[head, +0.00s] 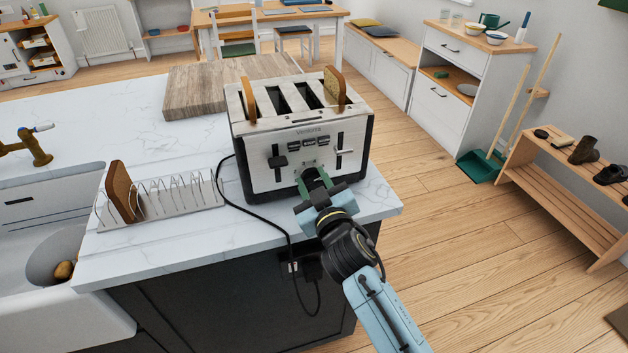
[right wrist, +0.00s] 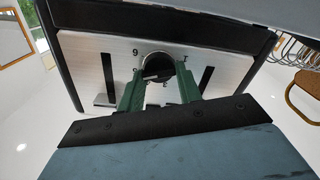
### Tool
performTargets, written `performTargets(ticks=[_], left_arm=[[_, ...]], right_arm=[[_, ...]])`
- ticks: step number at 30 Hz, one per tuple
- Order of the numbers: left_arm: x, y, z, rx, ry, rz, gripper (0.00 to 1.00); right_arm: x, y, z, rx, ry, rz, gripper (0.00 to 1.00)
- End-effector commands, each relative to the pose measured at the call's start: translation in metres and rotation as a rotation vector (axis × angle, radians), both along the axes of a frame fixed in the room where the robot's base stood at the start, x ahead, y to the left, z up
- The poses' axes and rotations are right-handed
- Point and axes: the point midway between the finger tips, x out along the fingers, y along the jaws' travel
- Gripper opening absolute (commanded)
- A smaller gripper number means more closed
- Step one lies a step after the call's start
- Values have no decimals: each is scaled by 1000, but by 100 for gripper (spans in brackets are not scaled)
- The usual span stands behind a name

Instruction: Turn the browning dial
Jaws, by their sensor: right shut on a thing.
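The silver and black toaster (head: 300,135) stands on the white marble counter, with slices of bread in its left and right slots. Its browning dial (right wrist: 156,61) is a dark round knob low in the middle of the front panel, with numbers around it. My right gripper (head: 313,173) reaches the toaster front from below. In the right wrist view its green fingers (right wrist: 160,80) are shut on the dial, one on each side. In the head view the fingers mostly hide the dial. My left gripper is not in view.
A metal toast rack (head: 175,200) with one slice of bread stands left of the toaster. A wooden board (head: 205,88) lies behind it. The black power cord (head: 262,216) hangs over the counter's front edge. A sink (head: 45,235) is at the left.

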Motion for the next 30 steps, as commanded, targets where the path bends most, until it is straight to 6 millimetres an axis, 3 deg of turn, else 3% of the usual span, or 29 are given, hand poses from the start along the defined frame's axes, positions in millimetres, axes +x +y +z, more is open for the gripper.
performTargets(ticks=[16, 17, 21, 30], left_arm=[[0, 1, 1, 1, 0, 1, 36], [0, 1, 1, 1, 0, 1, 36], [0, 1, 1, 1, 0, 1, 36], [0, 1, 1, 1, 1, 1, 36]], right_arm=[[0, 0, 1, -26, -11, 0, 12], [0, 0, 1, -26, -11, 0, 37], [0, 0, 1, -25, -10, 1, 55], [-1, 0, 0, -25, -9, 0, 56]])
